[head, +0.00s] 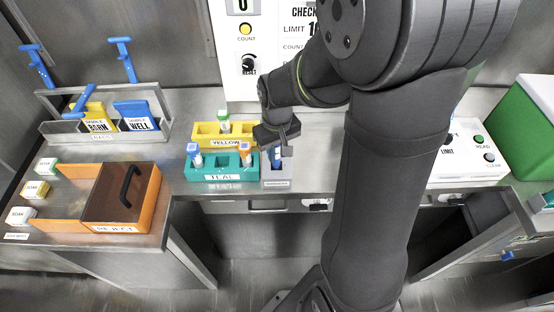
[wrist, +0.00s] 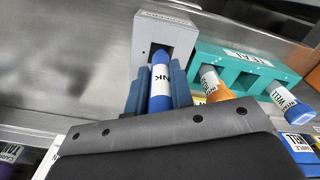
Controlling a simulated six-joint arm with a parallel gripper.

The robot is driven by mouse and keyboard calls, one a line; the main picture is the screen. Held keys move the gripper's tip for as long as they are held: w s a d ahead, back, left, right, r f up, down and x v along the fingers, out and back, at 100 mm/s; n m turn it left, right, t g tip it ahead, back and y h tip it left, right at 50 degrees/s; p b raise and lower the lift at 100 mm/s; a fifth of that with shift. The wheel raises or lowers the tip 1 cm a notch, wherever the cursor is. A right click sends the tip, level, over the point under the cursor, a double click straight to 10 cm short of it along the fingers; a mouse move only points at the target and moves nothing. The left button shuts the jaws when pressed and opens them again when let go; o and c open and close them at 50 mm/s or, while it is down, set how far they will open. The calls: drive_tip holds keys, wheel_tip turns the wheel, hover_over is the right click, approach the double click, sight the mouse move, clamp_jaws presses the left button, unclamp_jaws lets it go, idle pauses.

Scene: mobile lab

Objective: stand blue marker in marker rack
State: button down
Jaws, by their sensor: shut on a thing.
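The blue marker (wrist: 160,92) has a white label with dark letters and is held between my gripper's two blue-grey fingers. My gripper (wrist: 158,90) is shut on it. The marker rack (wrist: 147,38) is a small grey block with a square opening. In the wrist view the marker's far blue end overlaps that opening; I cannot tell whether it is inside or just above. In the head view my gripper (head: 277,143) is over the grey rack (head: 276,174), and a bit of the blue marker (head: 277,154) shows beneath it, roughly upright.
The teal rack (head: 222,174) stands close left of the grey rack and holds blue- and orange-capped tubes. The yellow rack (head: 208,140) behind holds a green-capped tube. An orange reject box (head: 150,195) is further left. My arm hides the counter right of the racks.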

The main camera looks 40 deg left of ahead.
sight(277, 167)
drive_tip(key=shift+f, duration=1.6)
drive_tip(key=shift+f, duration=0.1)
drive_tip(key=c, duration=1.3)
unclamp_jaws()
drive_tip(key=shift+o, duration=0.2)
wheel_tip(277, 167, up, 12)
drive_tip(key=shift+r, duration=0.15)
